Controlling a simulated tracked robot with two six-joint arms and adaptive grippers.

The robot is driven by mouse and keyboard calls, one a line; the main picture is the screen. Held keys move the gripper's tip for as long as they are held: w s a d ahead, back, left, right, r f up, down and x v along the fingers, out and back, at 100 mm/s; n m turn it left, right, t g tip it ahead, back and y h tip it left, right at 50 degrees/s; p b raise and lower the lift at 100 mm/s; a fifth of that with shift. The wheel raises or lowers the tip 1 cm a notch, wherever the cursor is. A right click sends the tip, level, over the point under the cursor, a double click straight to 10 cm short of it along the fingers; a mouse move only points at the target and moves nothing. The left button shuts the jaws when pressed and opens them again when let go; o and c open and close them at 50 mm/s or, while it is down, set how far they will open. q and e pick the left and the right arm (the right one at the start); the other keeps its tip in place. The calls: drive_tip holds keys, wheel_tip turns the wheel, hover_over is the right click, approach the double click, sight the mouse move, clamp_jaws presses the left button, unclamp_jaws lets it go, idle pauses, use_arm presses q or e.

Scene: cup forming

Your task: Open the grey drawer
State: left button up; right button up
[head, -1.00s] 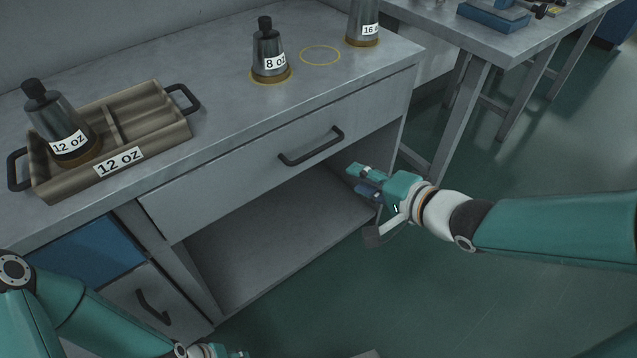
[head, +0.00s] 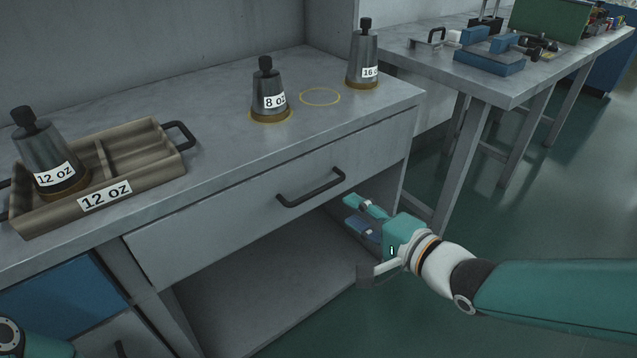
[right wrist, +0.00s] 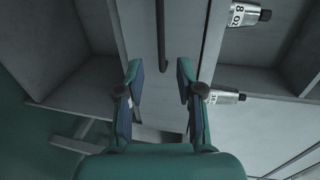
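The grey drawer (head: 232,207) is the wide front under the worktop, and it looks shut. Its dark bar handle (head: 311,188) is on the front, and it also shows in the right wrist view (right wrist: 161,38). My right gripper (head: 352,212) is just below and right of the handle, in front of the open shelf space. In the right wrist view my right gripper (right wrist: 158,68) has its two fingers apart, with nothing between the tips; the handle's end lies just ahead, not visibly touched. Only part of my left arm shows at the lower left; its gripper is out of view.
On the worktop (head: 215,130) stand a 12 oz form (head: 45,150) in a brown tray (head: 130,190), an 8 oz form (head: 268,88) and a 16 oz form (head: 364,55). A blue drawer (head: 65,305) is at lower left. A second table (head: 490,80) stands at right.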

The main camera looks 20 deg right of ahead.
sight(321, 192)
drive_tip(key=shift+b+x, duration=1.55)
drive_tip(key=shift+x, duration=4)
clamp_jaws()
